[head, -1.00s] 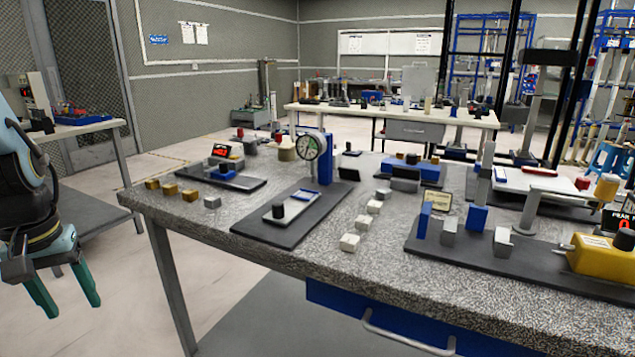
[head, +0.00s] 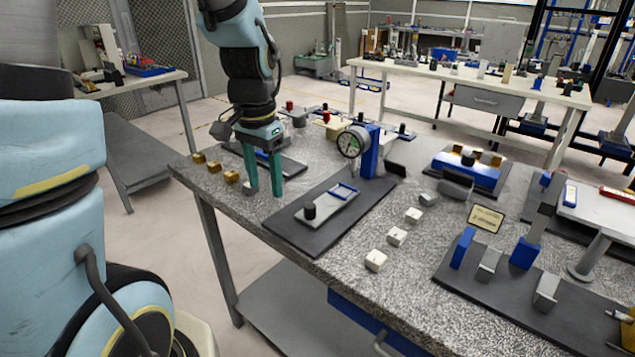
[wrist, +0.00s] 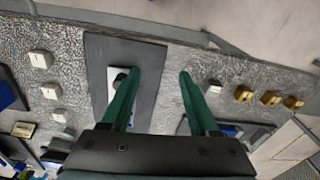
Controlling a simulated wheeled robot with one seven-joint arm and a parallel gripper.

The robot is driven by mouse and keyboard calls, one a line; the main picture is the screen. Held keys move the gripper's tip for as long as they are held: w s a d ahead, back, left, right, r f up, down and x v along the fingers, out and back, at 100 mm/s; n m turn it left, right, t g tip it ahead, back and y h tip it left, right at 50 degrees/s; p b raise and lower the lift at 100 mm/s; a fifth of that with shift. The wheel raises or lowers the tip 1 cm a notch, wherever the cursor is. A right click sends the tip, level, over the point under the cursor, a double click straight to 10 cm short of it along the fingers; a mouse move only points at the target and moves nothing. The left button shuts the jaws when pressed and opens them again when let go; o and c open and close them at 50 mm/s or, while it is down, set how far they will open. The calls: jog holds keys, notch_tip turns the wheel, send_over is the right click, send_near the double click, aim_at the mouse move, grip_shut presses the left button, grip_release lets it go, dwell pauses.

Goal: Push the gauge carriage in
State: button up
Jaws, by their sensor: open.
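The gauge carriage (head: 330,207) is a light grey sliding plate with a black knob (head: 309,211) at its near end and a blue frame at its far end. It lies on a dark base (head: 283,223) below a round dial gauge (head: 352,142) on a blue post (head: 371,150). My gripper (head: 265,192) is open and empty, fingers pointing down, just left of the dark base and apart from the carriage. In the wrist view the knob (wrist: 121,77) shows beside the left finger, which hides part of the carriage (wrist: 112,84).
Several brass blocks (head: 214,167) stand left of my gripper, and white blocks (head: 396,236) stand right of the dark base. Another dark fixture (head: 292,165) lies behind my gripper. A small sign (head: 485,217) and blue stands are farther right.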

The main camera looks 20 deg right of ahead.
aim_at(310, 205)
jog(key=s+d+r+m+p, duration=0.3)
jog(key=d+r+m+p, duration=0.15)
jog(key=d, duration=0.35)
jog(key=f, duration=0.3)
jog(key=f+p, duration=0.1)
jog(key=f, duration=0.6)
jog(key=shift+w+f, duration=0.1)
jog(key=shift+w, duration=0.15)
jog(key=shift+d, duration=0.1)
grip_shut()
dwell(0.6)
